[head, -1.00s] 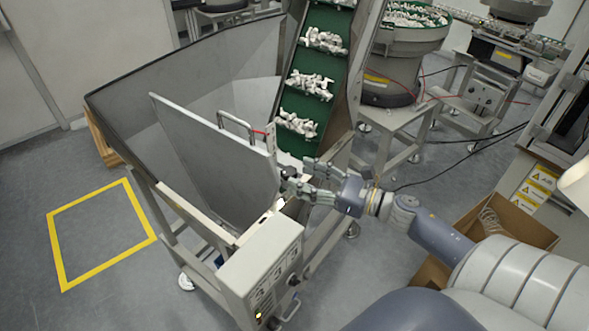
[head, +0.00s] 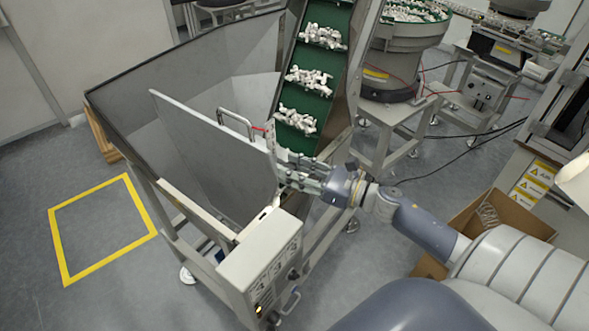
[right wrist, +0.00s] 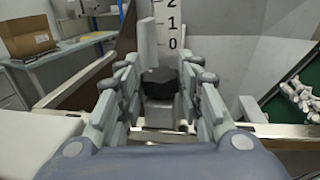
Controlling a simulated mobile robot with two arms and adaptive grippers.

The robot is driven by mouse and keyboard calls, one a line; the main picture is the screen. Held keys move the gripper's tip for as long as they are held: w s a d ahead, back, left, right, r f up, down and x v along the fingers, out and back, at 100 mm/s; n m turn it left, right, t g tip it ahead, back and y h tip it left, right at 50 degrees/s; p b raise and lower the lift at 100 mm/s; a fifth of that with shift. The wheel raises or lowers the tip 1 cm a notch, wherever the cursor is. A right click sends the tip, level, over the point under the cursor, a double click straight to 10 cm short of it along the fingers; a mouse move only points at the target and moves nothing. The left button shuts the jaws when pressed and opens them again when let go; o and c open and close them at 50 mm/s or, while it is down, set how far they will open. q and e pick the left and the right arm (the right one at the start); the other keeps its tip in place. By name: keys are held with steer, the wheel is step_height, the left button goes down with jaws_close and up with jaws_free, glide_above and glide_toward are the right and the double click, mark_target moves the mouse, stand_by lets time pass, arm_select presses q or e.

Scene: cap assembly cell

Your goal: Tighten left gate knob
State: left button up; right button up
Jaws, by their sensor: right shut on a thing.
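The gate is a grey plate (head: 210,148) with a bar handle (head: 236,122), standing tilted in the hopper. The black gate knob (right wrist: 160,82) shows in the right wrist view below a white scale strip (right wrist: 172,28). My right gripper (head: 284,172) is at the gate's right edge in the head view, where its fingers hide the knob. In the right wrist view my right gripper (right wrist: 164,80) has its fingers on both sides of the knob and is shut on it. My left gripper is not in view.
The metal hopper (head: 110,98) surrounds the gate. A green conveyor (head: 315,57) carrying white parts rises behind it. A control box (head: 262,262) sits below my right gripper. An open cardboard box (head: 520,220) stands at the right.

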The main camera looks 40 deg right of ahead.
steer(key=shift+a+m+t+h+p, duration=0.15)
steer(key=shift+m+t+h+p, duration=0.25)
steer(key=shift+m+t+h, duration=0.5)
steer(key=shift+g, duration=0.3)
steer(key=o, duration=1.1)
steer(key=shift+c, duration=0.2)
steer(key=v, duration=1.2)
steer(key=shift+r, duration=0.1)
